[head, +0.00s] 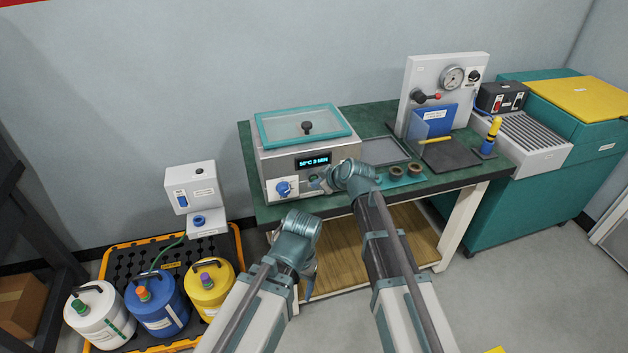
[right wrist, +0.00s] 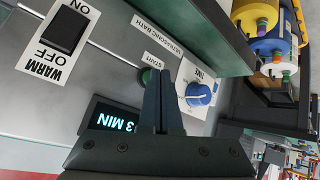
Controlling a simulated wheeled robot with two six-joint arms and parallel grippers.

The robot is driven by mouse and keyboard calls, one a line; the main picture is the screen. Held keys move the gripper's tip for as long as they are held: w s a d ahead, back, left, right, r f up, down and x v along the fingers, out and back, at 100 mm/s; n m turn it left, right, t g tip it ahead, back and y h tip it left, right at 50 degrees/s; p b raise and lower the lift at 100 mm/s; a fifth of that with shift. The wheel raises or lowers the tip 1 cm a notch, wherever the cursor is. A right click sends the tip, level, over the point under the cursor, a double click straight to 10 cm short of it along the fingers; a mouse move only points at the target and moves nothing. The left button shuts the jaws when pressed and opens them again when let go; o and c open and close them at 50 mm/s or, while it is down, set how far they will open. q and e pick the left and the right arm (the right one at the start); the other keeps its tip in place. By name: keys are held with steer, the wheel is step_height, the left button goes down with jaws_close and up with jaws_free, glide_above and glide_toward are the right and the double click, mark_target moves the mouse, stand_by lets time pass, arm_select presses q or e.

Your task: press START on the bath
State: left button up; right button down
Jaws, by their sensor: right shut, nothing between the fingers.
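The ultrasonic bath (head: 267,157) is a steel box with a teal-rimmed clear lid, standing at the left end of the green bench. Its lit display (head: 313,161) shows 3 MIN, and a blue timer knob (head: 284,188) is at the lower left of its front. In the right wrist view the green START button (right wrist: 146,76) is partly hidden beside my shut, empty right gripper (right wrist: 162,76). Its fingertips are very close to the panel; I cannot tell if they touch the button. My left gripper (head: 309,284) hangs low in front of the bench, its jaws unclear.
A WARM switch (right wrist: 68,30) is also on the bath panel. A grey tray (head: 384,151), a teal holder with dark rings (head: 405,180) and a gauge stand (head: 445,75) are to the right. Several jugs stand in a yellow-edged spill tray (head: 240,250) on the floor.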

steer(key=shift+w+a, duration=0.1)
steer(key=shift+w, duration=0.15)
stand_by(0.6)
steer(key=shift+s+d, duration=0.25)
steer(key=shift+s, duration=0.5)
steer(key=shift+s, duration=0.1)
steer(key=s, duration=0.1)
steer(key=s+d, duration=0.1)
steer(key=s, duration=0.2)
steer(key=shift+s+d, duration=0.3)
stand_by(0.5)
